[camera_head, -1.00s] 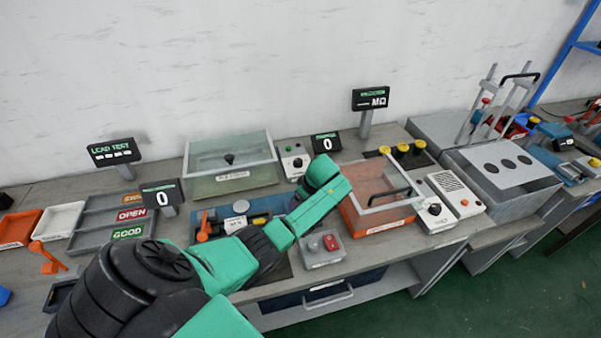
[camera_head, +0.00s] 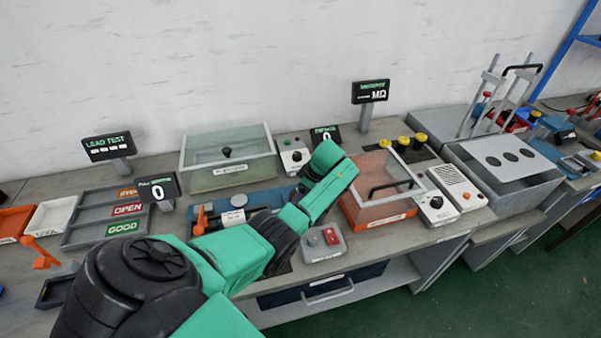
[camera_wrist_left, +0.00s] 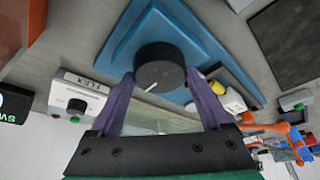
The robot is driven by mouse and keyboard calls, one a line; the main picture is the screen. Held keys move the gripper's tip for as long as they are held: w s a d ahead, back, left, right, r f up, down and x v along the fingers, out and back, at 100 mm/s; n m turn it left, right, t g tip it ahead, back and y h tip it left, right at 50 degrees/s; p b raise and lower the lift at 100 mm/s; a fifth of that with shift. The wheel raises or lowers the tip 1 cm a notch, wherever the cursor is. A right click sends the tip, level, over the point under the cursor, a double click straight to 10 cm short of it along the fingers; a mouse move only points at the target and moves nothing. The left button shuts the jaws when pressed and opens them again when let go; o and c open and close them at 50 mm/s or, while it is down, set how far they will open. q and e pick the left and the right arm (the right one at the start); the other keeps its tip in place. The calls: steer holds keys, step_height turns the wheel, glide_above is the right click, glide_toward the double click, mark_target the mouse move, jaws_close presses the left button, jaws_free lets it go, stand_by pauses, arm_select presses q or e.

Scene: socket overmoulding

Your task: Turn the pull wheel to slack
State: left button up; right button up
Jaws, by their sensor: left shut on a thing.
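The pull wheel (camera_wrist_left: 160,66) is a round black knob with a white pointer line, on a blue base (camera_wrist_left: 188,28), in the left wrist view. My left gripper (camera_wrist_left: 160,78) has its two purple fingers on either side of the wheel and is shut on it. The white line points to the lower left of that view. In the head view my green and black left arm hides the wheel and the fingers; part of the blue base (camera_head: 273,196) shows behind the arm. My right gripper is not in view.
A pull display (camera_head: 158,188) reads 0.

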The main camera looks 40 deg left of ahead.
arm_select(q)
steer(key=o, duration=1.2)
steer(key=b+v, duration=0.1)
steer(key=v, duration=1.3)
steer(key=shift+r+b, duration=0.3)
steer(key=shift+b, duration=0.05)
steer(key=shift+d, duration=0.1)
